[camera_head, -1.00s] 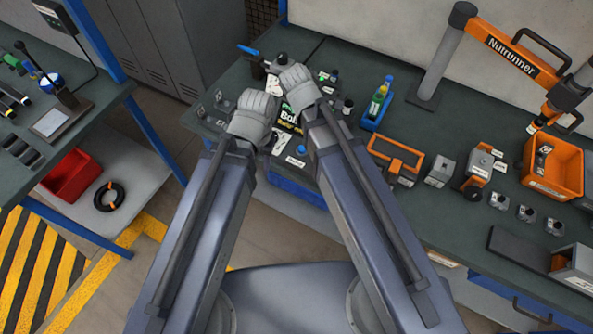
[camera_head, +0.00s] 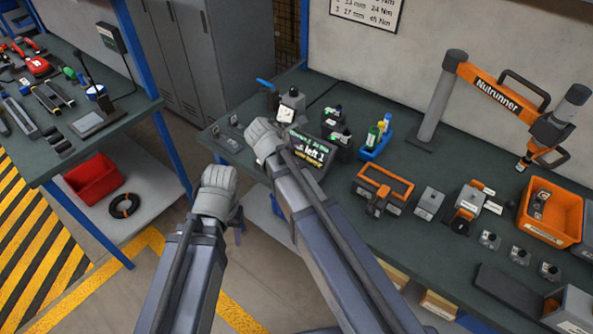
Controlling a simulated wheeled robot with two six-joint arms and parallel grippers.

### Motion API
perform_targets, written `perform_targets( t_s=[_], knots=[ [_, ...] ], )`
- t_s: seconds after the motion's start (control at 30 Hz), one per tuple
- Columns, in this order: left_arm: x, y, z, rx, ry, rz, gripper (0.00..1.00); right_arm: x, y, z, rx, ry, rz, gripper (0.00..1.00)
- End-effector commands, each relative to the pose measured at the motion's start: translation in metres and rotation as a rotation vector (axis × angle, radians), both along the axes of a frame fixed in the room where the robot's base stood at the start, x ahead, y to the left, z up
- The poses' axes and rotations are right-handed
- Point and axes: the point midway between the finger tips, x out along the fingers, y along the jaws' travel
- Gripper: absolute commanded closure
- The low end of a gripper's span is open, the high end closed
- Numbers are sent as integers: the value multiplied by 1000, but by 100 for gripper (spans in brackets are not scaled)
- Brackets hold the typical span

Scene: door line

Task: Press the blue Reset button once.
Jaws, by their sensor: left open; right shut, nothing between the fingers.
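The blue Reset button cannot be made out; my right forearm covers the bench strip in front of the display. The dark display (camera_head: 314,152) shows coloured text including "left 1", partly covered by my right arm. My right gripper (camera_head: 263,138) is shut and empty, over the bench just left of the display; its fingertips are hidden. My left gripper (camera_head: 217,188) is open and empty, lower and further left, off the bench's front edge.
A red bin (camera_head: 93,178) sits under the left bench.

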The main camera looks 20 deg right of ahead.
Motion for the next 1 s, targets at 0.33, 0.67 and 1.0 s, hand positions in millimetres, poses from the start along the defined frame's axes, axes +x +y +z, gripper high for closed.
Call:
perform_targets(
  t_s=[0.33, 0.67, 1.0],
  knots=[
    [0, 0, -9, 0, 0, 0, 51, 0, 0, -9, 2, 0, -1, 100],
    [0, 0, -47, 0, 0, 0, 51, 0, 0, -48, 2, 0, -1, 100],
    [0, 0, -86, 0, 0, 0, 51, 0, 0, -87, 2, 0, -1, 100]
  ],
)
